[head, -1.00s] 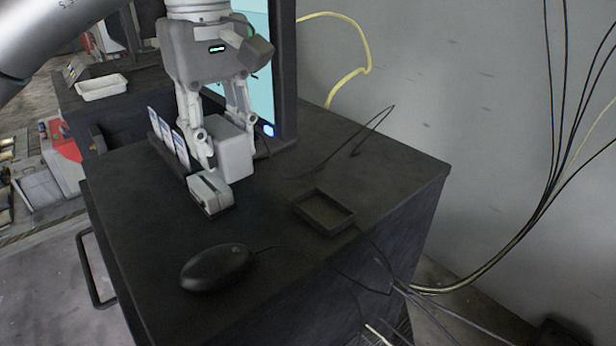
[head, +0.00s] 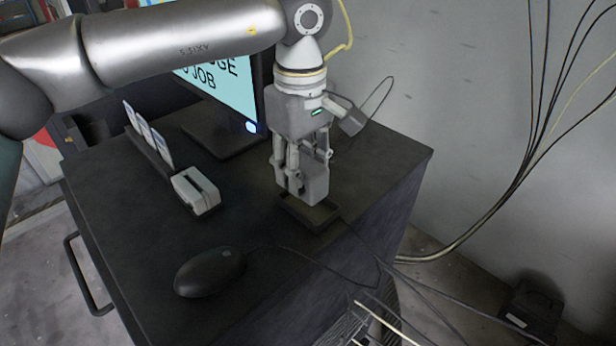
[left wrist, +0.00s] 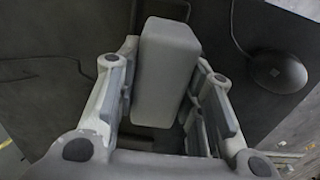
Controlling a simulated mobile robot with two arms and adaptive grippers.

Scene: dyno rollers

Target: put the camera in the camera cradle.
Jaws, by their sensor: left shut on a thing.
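The camera, a plain grey block (head: 317,182), is between the fingers of my left gripper (head: 300,184). My left gripper is shut on it and points down. In the left wrist view the block (left wrist: 167,70) fills the space between the two fingers. The camera cradle looks to be the shallow black tray (head: 322,221) on the dark cabinet top. The block is upright over the tray, its lower end at or just above the tray. I cannot tell whether it touches the tray floor. The gripper and block hide the tray's back part. My right gripper is not in view.
A black mouse (head: 210,272) lies at the front of the cabinet top (head: 120,215). A small white-grey device (head: 195,190) and a rack of cards (head: 150,140) stand left of the gripper. A monitor (head: 225,80) stands behind. Thin cables run near the tray.

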